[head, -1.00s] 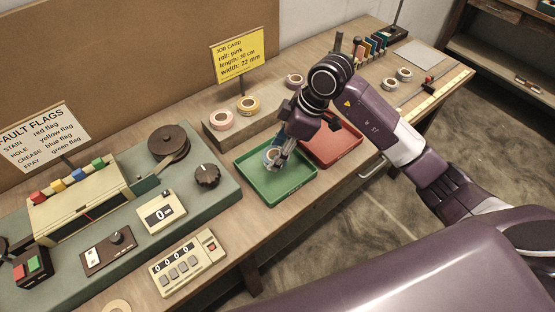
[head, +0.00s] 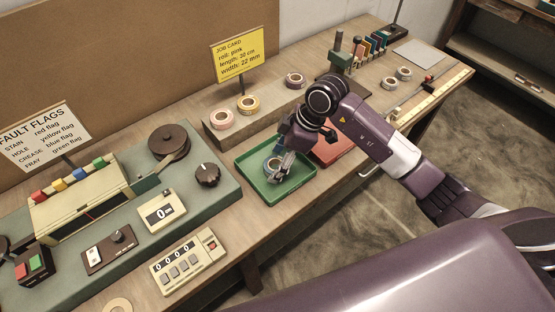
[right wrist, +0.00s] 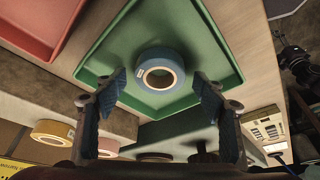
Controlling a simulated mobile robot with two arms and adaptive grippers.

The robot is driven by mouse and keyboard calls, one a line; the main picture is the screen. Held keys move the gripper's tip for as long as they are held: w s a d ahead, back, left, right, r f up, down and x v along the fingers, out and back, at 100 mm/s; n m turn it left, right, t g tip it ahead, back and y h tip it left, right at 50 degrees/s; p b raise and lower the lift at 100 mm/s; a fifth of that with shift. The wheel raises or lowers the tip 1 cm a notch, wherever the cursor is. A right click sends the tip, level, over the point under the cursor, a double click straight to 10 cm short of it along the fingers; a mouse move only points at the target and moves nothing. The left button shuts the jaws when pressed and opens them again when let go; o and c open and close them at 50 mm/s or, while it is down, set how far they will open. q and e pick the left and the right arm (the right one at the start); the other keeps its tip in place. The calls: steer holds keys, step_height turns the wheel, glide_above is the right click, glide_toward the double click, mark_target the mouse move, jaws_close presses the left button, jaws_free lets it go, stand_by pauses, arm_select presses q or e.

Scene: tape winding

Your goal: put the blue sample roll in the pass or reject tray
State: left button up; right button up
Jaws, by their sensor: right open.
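The blue sample roll (head: 272,165) lies flat in the green tray (head: 252,189). It also shows in the right wrist view (right wrist: 160,71), with a pale core and a small label. My right gripper (head: 283,165) is over the green tray, just beside and above the roll. In the right wrist view the gripper (right wrist: 163,92) is open, its two fingers spread apart with the roll beyond and between them, not held. The red tray (head: 332,150) is right of the green one, partly hidden by my right arm. My left gripper is not in view.
A riser behind the trays holds a pink roll (head: 221,119), a yellow roll (head: 248,104) and another roll (head: 294,80). The winding machine (head: 85,205) and a counter (head: 188,262) stand left. Two rolls and a ruler (head: 433,96) lie at the right.

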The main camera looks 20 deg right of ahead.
steer(key=shift+r, duration=0.1)
steer(key=b+v, duration=0.1)
steer(key=v, duration=1)
steer(key=shift+d+r, duration=0.2)
steer(key=shift+r, duration=0.15)
steer(key=shift+s+f, duration=0.1)
steer(key=shift+s, duration=0.05)
